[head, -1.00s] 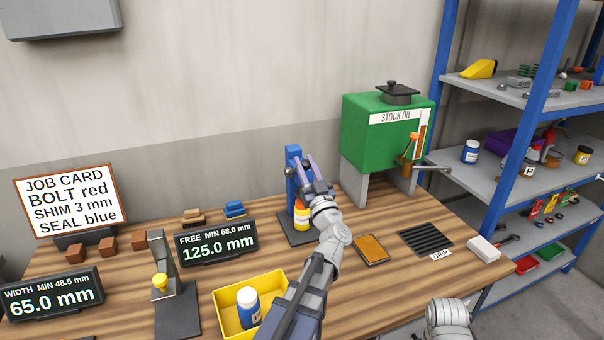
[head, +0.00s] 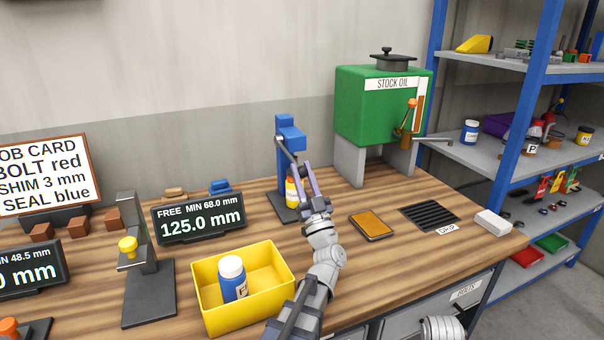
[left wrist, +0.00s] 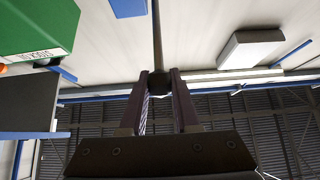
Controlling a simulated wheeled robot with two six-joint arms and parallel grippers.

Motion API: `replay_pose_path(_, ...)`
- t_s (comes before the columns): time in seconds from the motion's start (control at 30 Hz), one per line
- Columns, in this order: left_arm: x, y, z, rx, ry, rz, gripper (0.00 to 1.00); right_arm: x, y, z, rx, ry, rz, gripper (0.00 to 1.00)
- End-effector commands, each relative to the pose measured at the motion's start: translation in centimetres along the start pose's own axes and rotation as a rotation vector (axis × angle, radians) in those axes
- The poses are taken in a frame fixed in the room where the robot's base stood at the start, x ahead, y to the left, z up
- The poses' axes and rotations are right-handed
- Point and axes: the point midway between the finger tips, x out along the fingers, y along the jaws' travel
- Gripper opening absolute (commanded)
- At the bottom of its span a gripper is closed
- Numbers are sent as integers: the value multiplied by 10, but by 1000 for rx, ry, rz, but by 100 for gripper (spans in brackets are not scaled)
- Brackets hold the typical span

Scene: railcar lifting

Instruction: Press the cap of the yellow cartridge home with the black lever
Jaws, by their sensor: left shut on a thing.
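The blue press (head: 290,137) stands toward the back of the bench, with its black lever (head: 287,151) sloping down toward me. The yellow cartridge (head: 291,194) stands upright at the press, behind my left gripper. Its cap is largely hidden, so I cannot tell how far down it sits. My left gripper (head: 301,168) is shut on the lever's end, above and in front of the cartridge. In the left wrist view the fingers close on the black lever end (left wrist: 158,83), with its rod running up from it. My right gripper is out of view.
A yellow bin (head: 208,297) with a blue bottle (head: 232,279) is at the front. The green stock oil tank (head: 372,110) stands right of the press. An orange-brown pad (head: 371,226) and a black drip grate (head: 430,216) lie on the right. The gauge display (head: 199,218) is left.

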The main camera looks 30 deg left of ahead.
Motion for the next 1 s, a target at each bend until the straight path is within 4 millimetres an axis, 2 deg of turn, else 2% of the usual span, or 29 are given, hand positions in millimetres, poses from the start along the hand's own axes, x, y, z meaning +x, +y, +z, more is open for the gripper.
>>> replay_pose_path(0.03,-6,0,9,-2,-4,0,0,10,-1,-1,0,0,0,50)
replay_pose_path(0.23,-11,0,18,-3,-6,0,0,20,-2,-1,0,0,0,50)
replay_pose_path(0.83,-13,0,22,-3,-8,0,0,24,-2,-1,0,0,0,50)
replay_pose_path(0.87,-13,0,22,-3,-8,0,32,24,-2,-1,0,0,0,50)
replay_pose_path(1.0,-13,0,21,-2,-6,0,48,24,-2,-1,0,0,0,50)
